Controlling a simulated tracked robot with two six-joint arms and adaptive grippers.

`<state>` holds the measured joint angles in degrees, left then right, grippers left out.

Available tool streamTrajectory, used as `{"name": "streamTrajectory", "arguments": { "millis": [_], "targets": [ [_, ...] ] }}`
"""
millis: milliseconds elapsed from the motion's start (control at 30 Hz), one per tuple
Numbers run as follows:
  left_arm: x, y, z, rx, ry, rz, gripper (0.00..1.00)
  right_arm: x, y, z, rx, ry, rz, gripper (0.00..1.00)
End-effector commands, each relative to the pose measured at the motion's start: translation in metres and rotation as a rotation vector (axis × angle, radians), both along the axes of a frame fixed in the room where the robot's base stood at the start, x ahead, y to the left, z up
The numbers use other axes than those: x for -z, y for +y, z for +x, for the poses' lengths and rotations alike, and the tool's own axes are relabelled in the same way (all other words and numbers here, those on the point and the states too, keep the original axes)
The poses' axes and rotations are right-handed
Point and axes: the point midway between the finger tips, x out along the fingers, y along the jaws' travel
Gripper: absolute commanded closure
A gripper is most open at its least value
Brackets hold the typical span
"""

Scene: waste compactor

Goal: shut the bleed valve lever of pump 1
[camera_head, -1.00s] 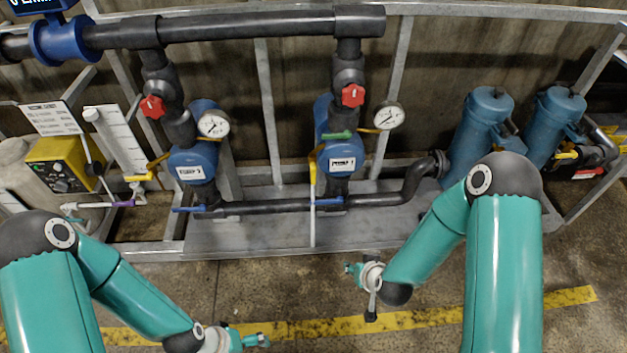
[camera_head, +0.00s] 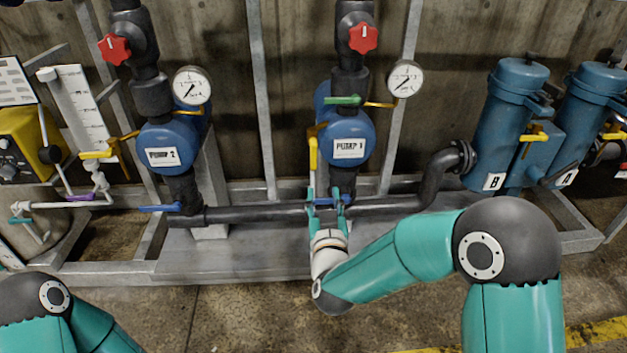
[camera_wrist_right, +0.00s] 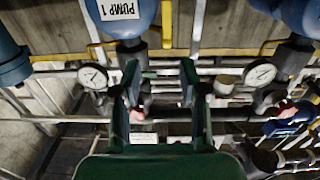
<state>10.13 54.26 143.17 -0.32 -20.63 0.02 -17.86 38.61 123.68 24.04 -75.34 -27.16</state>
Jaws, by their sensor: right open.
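Pump 1 (camera_head: 347,149) is the blue pump with a white label, right of centre in the head view. A yellow lever (camera_head: 313,154), which looks like its bleed valve lever, points along a thin upright pipe at the pump's left side. It also shows in the wrist view (camera_wrist_right: 167,22), near the inverted pump label. My right gripper (camera_head: 326,194) is open with nothing visible between its fingers. It points upward in the head view, just below the yellow lever, and appears apart from it. Its fingers show in the wrist view (camera_wrist_right: 160,80). My left gripper is out of view.
A green lever (camera_head: 342,100) and a gauge (camera_head: 405,78) are above pump 1. A black pipe (camera_head: 260,212) crosses low behind my right gripper. Blue filter canisters (camera_head: 510,110) stand at right.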

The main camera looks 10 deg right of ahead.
Motion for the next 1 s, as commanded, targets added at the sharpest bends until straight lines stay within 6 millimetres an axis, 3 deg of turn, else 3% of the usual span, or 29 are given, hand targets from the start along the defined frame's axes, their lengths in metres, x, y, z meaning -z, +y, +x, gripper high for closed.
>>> {"name": "streamTrajectory", "arguments": {
  "millis": [33, 167, 367, 1000],
  "targets": [
    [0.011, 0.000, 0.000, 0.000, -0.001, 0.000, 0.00, 0.007, 0.005, -0.001, -0.009, -0.006, 0.001, 0.57],
    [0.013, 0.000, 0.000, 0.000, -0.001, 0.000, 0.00, 0.008, 0.010, 0.001, -0.018, -0.008, 0.001, 0.57],
    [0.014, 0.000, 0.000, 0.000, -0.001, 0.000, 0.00, 0.008, 0.008, 0.021, -0.017, -0.008, 0.001, 0.57],
    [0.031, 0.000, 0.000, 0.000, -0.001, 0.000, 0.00, 0.009, -0.001, 0.138, -0.018, -0.007, 0.001, 0.57]
  ]
}}
